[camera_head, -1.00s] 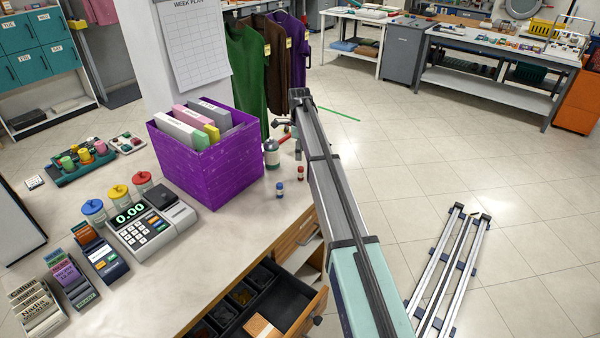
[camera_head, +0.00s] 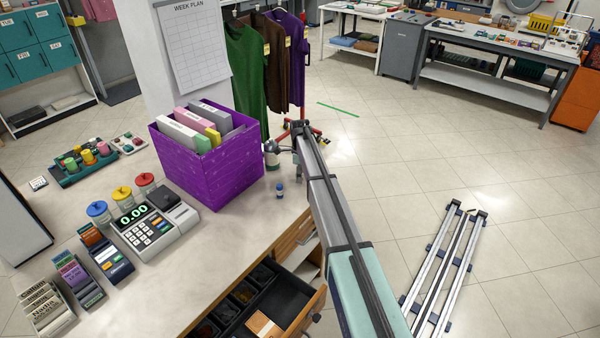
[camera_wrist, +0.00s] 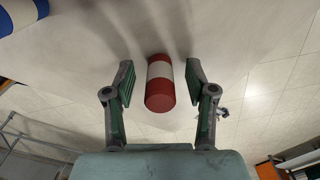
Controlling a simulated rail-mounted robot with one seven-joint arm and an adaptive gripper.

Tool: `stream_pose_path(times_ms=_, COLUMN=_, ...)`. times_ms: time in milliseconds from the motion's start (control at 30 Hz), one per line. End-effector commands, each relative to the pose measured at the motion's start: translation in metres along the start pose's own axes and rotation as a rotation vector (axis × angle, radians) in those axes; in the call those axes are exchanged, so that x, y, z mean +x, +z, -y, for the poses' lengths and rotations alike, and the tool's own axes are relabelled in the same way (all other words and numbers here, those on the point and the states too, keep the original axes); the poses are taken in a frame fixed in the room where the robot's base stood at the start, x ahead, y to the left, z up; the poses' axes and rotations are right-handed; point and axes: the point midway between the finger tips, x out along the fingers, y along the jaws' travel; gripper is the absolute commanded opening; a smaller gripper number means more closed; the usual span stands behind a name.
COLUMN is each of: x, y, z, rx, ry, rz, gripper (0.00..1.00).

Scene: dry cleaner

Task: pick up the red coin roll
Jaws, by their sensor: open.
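The red coin roll (camera_wrist: 160,84) is a small red cylinder with a white band. In the wrist view it stands between the two open fingers of my gripper (camera_wrist: 160,88), with a gap on each side. In the head view the red roll is hidden behind my arm, and my gripper cannot be made out clearly there. A blue coin roll with a white band (camera_head: 280,190) stands on the counter left of my arm. It also shows at the upper left of the wrist view (camera_wrist: 22,14).
A purple file box (camera_head: 205,165) and a grey-topped bottle (camera_head: 271,155) stand close by on the counter (camera_head: 215,255). A cash register (camera_head: 150,226) is further left. An open drawer (camera_head: 290,300) juts out below the counter edge.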

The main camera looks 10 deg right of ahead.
Motion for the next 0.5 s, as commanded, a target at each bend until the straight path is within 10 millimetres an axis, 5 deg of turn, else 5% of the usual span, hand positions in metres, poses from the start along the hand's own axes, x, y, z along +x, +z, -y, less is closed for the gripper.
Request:
stream_pose_path(times_ms=267, x=0.0045, y=0.0004, z=0.0002, rx=0.000, ry=-0.001, rz=0.000, gripper=0.56)
stream_pose_path(times_ms=400, x=0.0045, y=0.0003, z=0.0001, rx=0.000, ry=-0.001, rz=0.000, gripper=0.06)
stream_pose_path(times_ms=500, x=0.0045, y=0.0003, z=0.0001, rx=0.000, ry=-0.001, rz=0.000, gripper=0.00)
